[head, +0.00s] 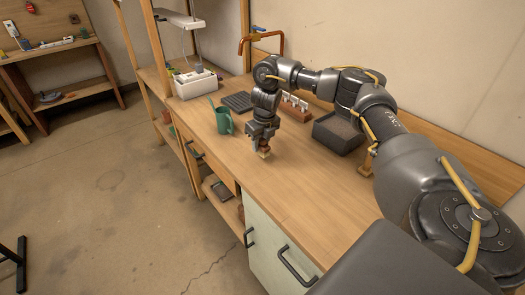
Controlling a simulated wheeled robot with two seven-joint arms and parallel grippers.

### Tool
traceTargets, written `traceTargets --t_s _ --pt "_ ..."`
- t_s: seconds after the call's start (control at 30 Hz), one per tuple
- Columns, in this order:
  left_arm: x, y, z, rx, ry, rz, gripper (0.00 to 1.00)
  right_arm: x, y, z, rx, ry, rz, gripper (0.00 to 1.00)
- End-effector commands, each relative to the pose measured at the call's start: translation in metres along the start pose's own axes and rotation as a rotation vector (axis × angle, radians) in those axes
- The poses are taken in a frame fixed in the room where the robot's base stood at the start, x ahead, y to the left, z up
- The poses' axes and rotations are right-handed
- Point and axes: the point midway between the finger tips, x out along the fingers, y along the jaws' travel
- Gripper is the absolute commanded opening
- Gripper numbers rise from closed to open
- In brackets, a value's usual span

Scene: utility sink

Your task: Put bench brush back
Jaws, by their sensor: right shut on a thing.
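My right gripper (263,140) reaches down over the wooden worktop near its front edge. It is shut on a small brown and tan thing (264,153), which looks like the bench brush. Most of the thing is hidden by the fingers, and its lower end is close to the worktop; I cannot tell whether it touches. My left gripper is not in view.
A wooden rack (294,109) and an open dark bin (338,135) stand right. A white box (196,84) is farther back. The front worktop (300,205) is clear.

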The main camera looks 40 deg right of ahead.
Motion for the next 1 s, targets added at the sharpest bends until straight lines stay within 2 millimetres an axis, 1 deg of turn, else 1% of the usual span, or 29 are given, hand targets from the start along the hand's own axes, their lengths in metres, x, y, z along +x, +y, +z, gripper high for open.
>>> traceTargets --t_s 0.1,0.17,0.2,0.3,0.43,0.83,0.87,1.0 --pt "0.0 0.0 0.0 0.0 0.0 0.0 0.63 0.001 -0.001 0.0 0.0 0.0 0.0 0.11" --pt "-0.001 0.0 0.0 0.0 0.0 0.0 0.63 0.006 -0.005 0.0 0.001 0.001 -0.001 0.11" --pt "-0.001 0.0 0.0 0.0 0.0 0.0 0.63 0.01 -0.009 0.0 0.003 0.002 -0.002 0.11" --pt "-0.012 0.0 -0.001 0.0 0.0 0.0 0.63 0.023 -0.008 -0.002 -0.001 0.003 -0.001 0.11" --pt "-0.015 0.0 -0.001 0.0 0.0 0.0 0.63 0.036 -0.008 -0.003 0.0 0.001 -0.001 0.11" --pt "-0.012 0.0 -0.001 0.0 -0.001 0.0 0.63 0.044 -0.008 -0.004 -0.001 -0.001 0.0 0.11" --pt "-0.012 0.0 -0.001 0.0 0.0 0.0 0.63 0.044 -0.008 -0.004 -0.001 0.0 0.0 0.34" --pt "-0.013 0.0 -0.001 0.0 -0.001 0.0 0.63 0.043 -0.008 -0.004 -0.001 -0.001 0.0 0.52"
